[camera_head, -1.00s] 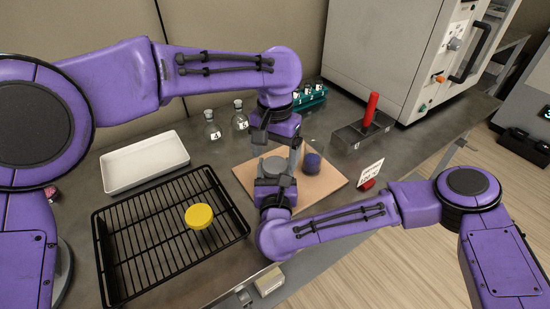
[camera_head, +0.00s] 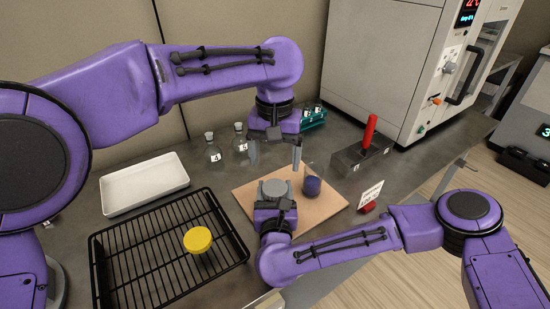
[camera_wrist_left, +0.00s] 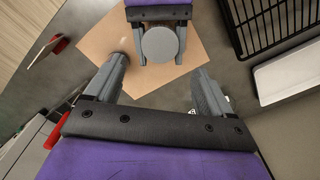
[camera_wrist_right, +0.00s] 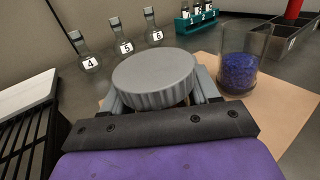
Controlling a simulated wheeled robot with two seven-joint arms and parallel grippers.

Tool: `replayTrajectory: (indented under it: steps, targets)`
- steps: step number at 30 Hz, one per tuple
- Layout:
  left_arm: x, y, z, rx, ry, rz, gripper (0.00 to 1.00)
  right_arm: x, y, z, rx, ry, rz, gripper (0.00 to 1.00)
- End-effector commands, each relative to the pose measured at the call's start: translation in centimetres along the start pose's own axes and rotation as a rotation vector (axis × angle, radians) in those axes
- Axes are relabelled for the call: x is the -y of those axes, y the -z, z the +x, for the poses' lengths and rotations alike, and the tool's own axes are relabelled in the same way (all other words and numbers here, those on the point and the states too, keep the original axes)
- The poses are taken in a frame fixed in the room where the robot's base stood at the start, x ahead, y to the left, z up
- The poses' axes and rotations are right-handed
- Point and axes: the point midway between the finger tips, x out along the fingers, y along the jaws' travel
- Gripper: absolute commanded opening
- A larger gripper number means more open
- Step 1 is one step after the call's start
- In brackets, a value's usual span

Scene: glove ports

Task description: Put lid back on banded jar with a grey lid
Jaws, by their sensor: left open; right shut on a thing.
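A round grey lid (camera_head: 275,187) with a ribbed side is between the fingers of my right gripper (camera_wrist_right: 155,95), which is shut on it, over the tan board. Whether anything is under the lid is hidden. An open clear glass jar (camera_head: 312,182) with blue-violet contents stands upright on the board just right of the lid. It shows large in the right wrist view (camera_wrist_right: 240,70); I cannot make out a band. My left gripper (camera_head: 276,153) is open and empty above the lid, fingers pointing down, apart from lid and jar. Its spread fingers show in the left wrist view (camera_wrist_left: 158,75).
The tan board (camera_head: 325,218) lies mid-bench. A black wire rack (camera_head: 150,228) with a yellow-lidded item (camera_head: 198,240) and a white tray (camera_head: 145,184) are left.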

Motion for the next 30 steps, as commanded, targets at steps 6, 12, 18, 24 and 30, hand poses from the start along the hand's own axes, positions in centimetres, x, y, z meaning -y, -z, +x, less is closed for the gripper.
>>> replayTrajectory:
  steps: [6,12,18,24,30]
  targets:
    - [0.0,-0.1,2.2,0.004,0.0,0.002,0.83,0.0,0.0,0.0,0.001,0.0,0.0,0.0]
    - [0.0,-0.1,5.6,0.004,0.0,0.003,0.83,0.0,0.0,0.0,0.001,0.0,0.0,0.0]
    - [0.0,0.0,7.7,0.001,0.001,0.002,0.83,0.0,-0.1,0.0,0.001,0.0,0.0,0.0]
    - [0.0,0.0,8.1,0.0,0.0,0.002,0.83,0.0,-0.1,0.0,0.001,0.0,0.0,0.0]
    - [0.0,0.0,8.0,0.0,0.0,0.002,0.6,0.0,0.0,0.0,0.001,0.0,0.0,0.0]
